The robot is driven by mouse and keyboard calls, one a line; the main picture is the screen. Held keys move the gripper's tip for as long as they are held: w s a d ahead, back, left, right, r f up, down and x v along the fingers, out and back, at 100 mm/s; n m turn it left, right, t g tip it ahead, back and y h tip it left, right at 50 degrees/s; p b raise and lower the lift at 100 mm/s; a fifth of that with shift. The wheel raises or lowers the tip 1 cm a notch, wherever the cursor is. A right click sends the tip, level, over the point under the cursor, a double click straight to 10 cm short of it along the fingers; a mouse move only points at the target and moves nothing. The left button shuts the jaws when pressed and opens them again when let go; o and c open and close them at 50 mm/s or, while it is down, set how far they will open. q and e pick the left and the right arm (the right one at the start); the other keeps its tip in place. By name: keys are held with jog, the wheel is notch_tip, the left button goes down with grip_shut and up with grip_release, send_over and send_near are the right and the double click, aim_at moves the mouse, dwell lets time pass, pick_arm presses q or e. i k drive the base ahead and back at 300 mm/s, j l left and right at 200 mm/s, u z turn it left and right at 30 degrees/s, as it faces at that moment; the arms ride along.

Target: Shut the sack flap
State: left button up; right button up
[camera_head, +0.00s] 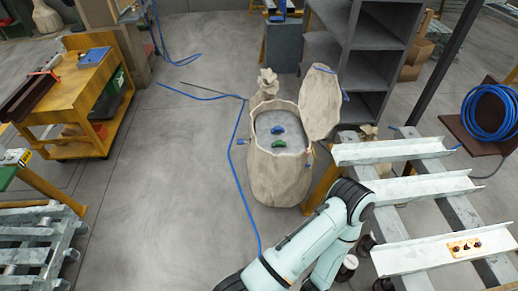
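A tall beige sack (280,180) stands upright on the floor at the centre. Its mouth is open, and a blue item (278,130) and a green item (277,143) lie inside on a grey surface. The sack flap (320,103) stands raised at the right back of the rim, apart from most of the mouth. A pale green arm of mine (300,247) is bent in front of the sack's lower right. Neither gripper shows in the view.
Metal channels on a rack (405,190) stand close to the right of the sack. Grey shelves (365,50) are behind it. A blue hose (236,180) runs along the floor to its left. A yellow cart (68,95) stands far left, with open floor between.

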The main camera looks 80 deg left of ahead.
aim_at(319, 101)
jog(key=u, duration=2.45)
jog(key=i+j, duration=0.4)
jog(key=i, duration=0.2)
